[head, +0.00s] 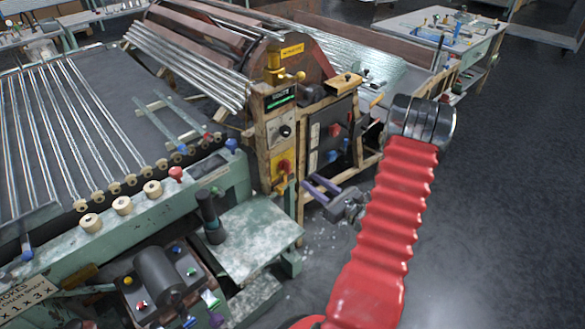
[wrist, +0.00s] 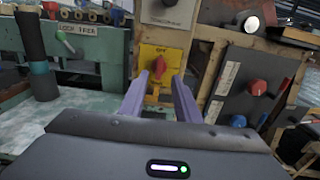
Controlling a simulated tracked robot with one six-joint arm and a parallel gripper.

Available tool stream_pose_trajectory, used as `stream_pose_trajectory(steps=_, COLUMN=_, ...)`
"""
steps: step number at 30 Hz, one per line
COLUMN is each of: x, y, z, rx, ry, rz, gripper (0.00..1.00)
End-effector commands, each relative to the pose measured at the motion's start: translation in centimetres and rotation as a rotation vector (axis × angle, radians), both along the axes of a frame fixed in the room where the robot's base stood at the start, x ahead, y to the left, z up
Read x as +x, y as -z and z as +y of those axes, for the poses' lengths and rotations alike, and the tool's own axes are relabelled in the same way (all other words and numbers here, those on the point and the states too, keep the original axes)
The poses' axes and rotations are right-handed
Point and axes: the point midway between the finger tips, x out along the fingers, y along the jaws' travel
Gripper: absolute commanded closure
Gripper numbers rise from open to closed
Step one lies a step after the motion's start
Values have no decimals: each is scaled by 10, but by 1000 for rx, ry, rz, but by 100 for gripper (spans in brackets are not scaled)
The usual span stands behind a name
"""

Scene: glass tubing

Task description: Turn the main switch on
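A yellow plate with a red rotary knob, which looks like the main switch (wrist: 159,66), sits on a wooden post in the wrist view. It also shows in the head view (head: 283,167). The knob's grip looks roughly upright, slightly tilted; small lettering above it seems to read OFF. My gripper (head: 311,183) is open, with purple fingers pointing toward the post. In the wrist view the fingers (wrist: 160,78) are apart with nothing between them, and the knob appears between and just beyond their tips. I see no contact with the knob.
A dark panel (wrist: 240,85) with a red knob (wrist: 258,87) and a blue knob (wrist: 238,121) stands right of the switch. A grey dial box (wrist: 167,12) is above it. A green bench (head: 245,232) with a dark upright cylinder (head: 210,212) lies left. Open floor (head: 500,200) is right.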

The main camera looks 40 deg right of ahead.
Motion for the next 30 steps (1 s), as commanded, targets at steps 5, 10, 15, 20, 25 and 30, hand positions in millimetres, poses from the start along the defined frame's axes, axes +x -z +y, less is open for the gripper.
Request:
stream_pose_trajectory(steps=5, x=27, y=0, z=2, rx=-2, ry=-3, rz=-1, gripper=70)
stream_pose_trajectory(steps=10, x=52, y=0, z=3, rx=-1, ry=-3, rz=-1, gripper=70)
stream_pose_trajectory(steps=15, x=78, y=0, z=3, rx=-1, ry=-3, rz=-1, gripper=70)
stream_pose_trajectory(steps=20, x=96, y=0, z=3, rx=-2, ry=-2, rz=-1, gripper=70)
stream_pose_trajectory(steps=25, x=103, y=0, z=3, rx=-1, ry=1, rz=-1, gripper=70)
stream_pose_trajectory(steps=30, x=104, y=0, z=3, rx=0, ry=1, rz=0, gripper=70)
